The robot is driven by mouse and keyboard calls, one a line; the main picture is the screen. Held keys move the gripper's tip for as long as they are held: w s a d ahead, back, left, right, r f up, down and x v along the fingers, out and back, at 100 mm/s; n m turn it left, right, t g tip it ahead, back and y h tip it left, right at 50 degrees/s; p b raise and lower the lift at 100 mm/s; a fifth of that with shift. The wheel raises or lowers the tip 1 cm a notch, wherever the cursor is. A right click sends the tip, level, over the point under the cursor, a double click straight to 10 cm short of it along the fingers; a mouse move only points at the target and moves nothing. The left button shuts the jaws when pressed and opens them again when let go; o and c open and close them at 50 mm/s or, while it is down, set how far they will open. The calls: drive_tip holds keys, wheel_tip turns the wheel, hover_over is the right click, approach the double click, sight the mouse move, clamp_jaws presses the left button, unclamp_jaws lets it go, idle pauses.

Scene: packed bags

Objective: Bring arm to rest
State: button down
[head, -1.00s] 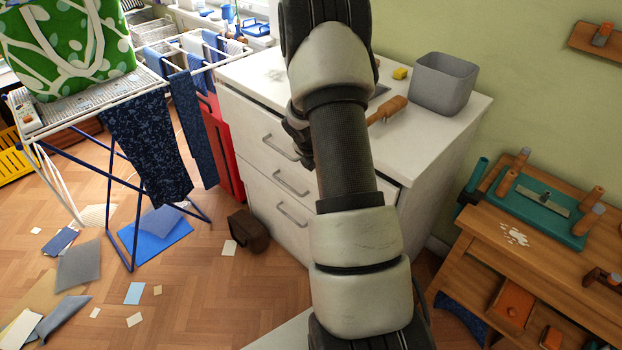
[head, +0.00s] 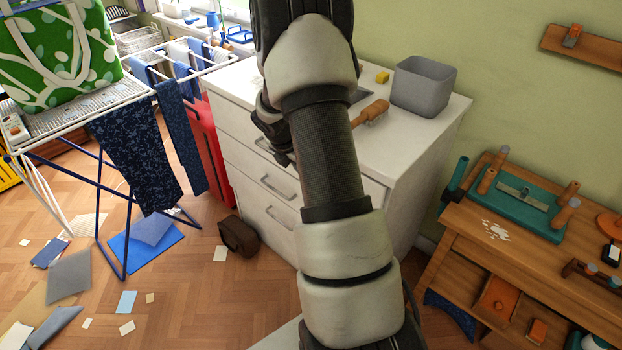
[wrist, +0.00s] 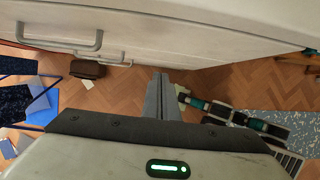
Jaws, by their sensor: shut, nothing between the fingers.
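My arm (head: 325,150) spans the middle of the head view, in front of the white chest of drawers (head: 262,172). My gripper (wrist: 160,78) shows in the wrist view with its grey fingers together and nothing between them. It points over the parquet floor, beside the chest's drawer fronts. The chest also shows along the top of the wrist view (wrist: 190,28). In the head view the fingers cannot be made out clearly.
A grey bin (head: 422,88), a wooden-handled brush (head: 370,113) and a yellow block (head: 382,77) stand on the chest. A wooden workbench (head: 450,265) is at right. A drying rack (head: 108,180) carries a green dotted bag (head: 60,55). A brown box (head: 239,237) and papers lie on the floor.

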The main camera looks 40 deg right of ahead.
drive_tip(key=shift+v, duration=2.2)
